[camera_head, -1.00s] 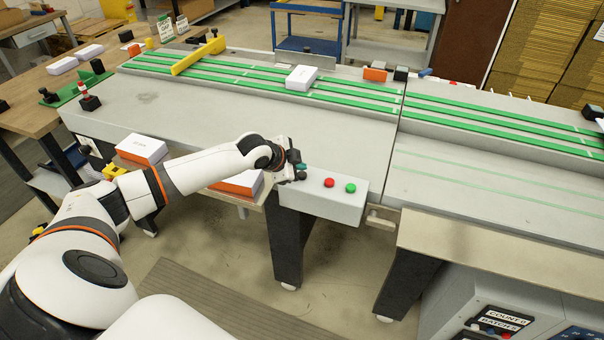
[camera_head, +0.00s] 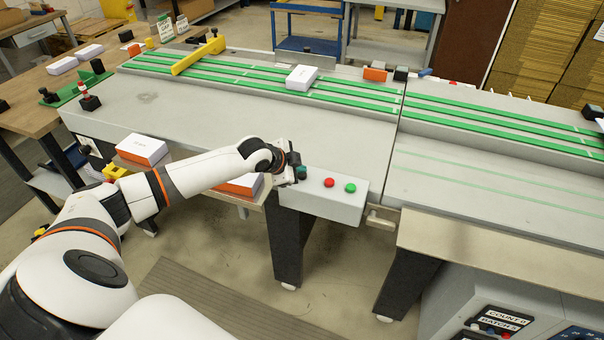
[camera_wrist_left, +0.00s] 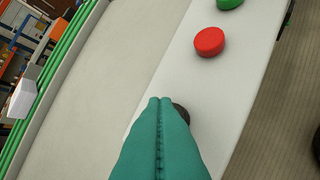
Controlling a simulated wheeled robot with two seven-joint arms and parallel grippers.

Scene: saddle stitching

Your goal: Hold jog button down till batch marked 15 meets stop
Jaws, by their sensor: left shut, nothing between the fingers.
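A white batch (camera_head: 301,77) sits on the green belts, right of the yellow stop bar (camera_head: 198,56), with a clear gap between them. It also shows at the left of the wrist view (camera_wrist_left: 22,98). Any number on it is too small to read. My left gripper (camera_head: 301,173) is shut and empty, its teal fingertips (camera_wrist_left: 160,100) pointing at the left end of the button box. A dark button (camera_wrist_left: 182,112) shows partly behind the fingertips; I cannot tell whether they touch it. My right gripper is not in view.
A red button (camera_head: 329,183) and a green button (camera_head: 350,188) sit on the box (camera_head: 320,203) right of my gripper. More white batches lie on the wooden table (camera_head: 40,110) and below the conveyor. The grey conveyor top (camera_head: 230,110) is mostly clear.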

